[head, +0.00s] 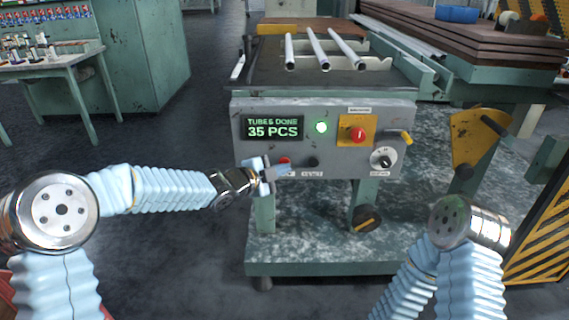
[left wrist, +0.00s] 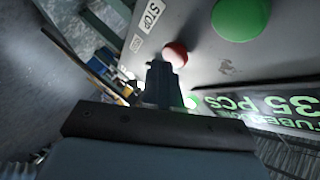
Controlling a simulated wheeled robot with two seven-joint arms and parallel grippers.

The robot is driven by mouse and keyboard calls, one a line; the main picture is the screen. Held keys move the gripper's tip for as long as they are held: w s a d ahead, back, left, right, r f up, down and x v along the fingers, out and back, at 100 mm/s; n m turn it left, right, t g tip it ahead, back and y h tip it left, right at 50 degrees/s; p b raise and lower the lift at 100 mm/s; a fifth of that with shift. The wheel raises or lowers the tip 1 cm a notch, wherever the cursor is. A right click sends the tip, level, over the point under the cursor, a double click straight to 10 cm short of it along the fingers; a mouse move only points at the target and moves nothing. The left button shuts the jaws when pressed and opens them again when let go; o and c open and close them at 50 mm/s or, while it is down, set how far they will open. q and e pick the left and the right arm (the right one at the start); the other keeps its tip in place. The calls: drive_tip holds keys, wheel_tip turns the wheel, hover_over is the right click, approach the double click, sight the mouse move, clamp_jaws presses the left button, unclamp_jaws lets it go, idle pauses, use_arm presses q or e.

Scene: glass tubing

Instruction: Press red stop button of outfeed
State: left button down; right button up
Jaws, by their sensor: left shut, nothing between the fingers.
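The red stop button (head: 285,161) is a small round button low on the left of the grey control panel (head: 345,105), partly covered by my left gripper in the head view. In the left wrist view the red button (left wrist: 176,53) sits beside a STOP label (left wrist: 150,15). My left gripper (head: 275,173) is shut and empty, pointing at the panel just at the button. In the left wrist view its fingertips (left wrist: 166,72) overlap the button's lower edge; I cannot tell whether they touch it. My right gripper is not in view.
The panel also bears a lit TUBES DONE 35 PCS display (head: 272,127), a green lamp (head: 321,127), a red knob on a yellow plate (head: 357,135), a dial (head: 383,158) and a black button (head: 313,162). Several tubes (head: 319,50) lie above.

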use_arm(q)
drive_tip(key=shift+w+p, duration=0.3)
drive_tip(key=shift+w, duration=0.2)
drive_tip(key=shift+s, duration=0.1)
idle(0.5)
drive_tip(key=shift+s+b, duration=0.85)
drive_tip(key=shift+b, duration=0.05)
drive_tip(key=s+b, duration=0.4)
drive_tip(key=s, duration=0.1)
